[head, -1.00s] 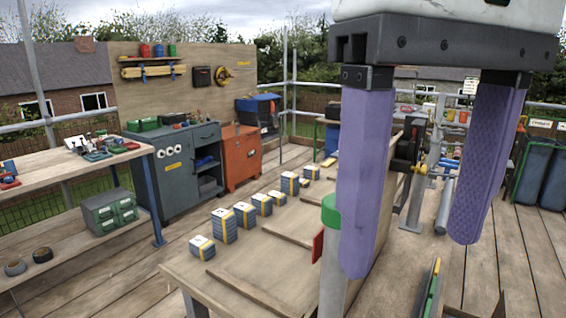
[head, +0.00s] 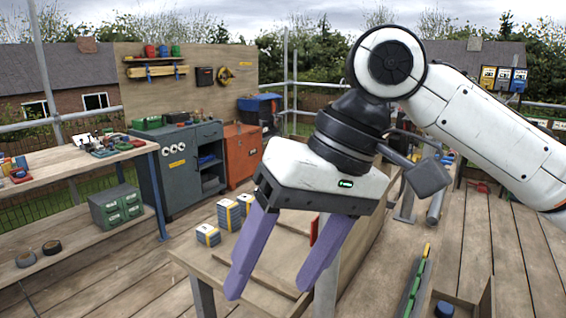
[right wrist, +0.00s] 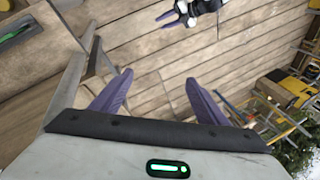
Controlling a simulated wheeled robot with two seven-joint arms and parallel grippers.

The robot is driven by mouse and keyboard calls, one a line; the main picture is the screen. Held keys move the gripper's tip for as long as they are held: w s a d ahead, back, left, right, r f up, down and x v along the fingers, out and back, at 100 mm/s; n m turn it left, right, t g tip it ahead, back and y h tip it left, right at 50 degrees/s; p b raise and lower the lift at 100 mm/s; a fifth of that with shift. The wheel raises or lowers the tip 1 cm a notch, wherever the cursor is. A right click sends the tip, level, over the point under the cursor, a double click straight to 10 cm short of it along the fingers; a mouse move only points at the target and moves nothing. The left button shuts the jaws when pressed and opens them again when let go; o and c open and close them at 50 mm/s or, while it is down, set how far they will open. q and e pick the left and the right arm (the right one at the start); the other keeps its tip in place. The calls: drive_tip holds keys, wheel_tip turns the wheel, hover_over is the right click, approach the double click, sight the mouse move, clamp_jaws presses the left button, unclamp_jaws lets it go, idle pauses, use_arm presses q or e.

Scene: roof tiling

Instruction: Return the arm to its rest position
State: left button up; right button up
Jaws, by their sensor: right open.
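My right arm comes in from the right in the head view. Its gripper (head: 271,287) hangs tilted in front of the wooden table, with its two purple fingers spread and nothing between them. In the right wrist view, the same gripper (right wrist: 160,80) is open and empty, with plank floor behind it. A small pair of purple fingers (right wrist: 176,14) on a white and black body shows at the top of that view; it looks like my left gripper, too small to tell open or shut. No left arm shows in the head view.
The wooden table (head: 190,262) carries several banded packs (head: 207,236), partly hidden by my gripper. A grey cabinet (head: 175,170), an orange cabinet (head: 241,152) and a workbench (head: 60,165) stand behind and left.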

drive_tip(key=w+a+f+m+t+y, duration=0.1)
drive_tip(key=w+a+f+t+y, duration=0.2)
drive_tip(key=f, duration=0.7)
drive_tip(key=w+a+f+m+t+y, duration=0.1)
drive_tip(key=w+a+f+y, duration=0.3)
drive_tip(key=f, duration=0.6)
drive_tip(key=d+f+m+t+h, duration=0.1)
drive_tip(key=d+f+t, duration=0.15)
drive_tip(key=f, duration=0.45)
drive_tip(key=d+f+m+t+h, duration=0.1)
drive_tip(key=d+f+h, duration=0.1)
drive_tip(key=d+f, duration=0.35)
drive_tip(key=s+d+f+t+h, duration=0.1)
drive_tip(key=s+d+f+h, duration=0.5)
drive_tip(key=s+d+f, duration=1)
wheel_tip(320, 180, down, 2)
drive_tip(key=shift+s+d+f, duration=0.1)
drive_tip(key=shift+s+d, duration=0.05)
drive_tip(key=shift+s, duration=1.05)
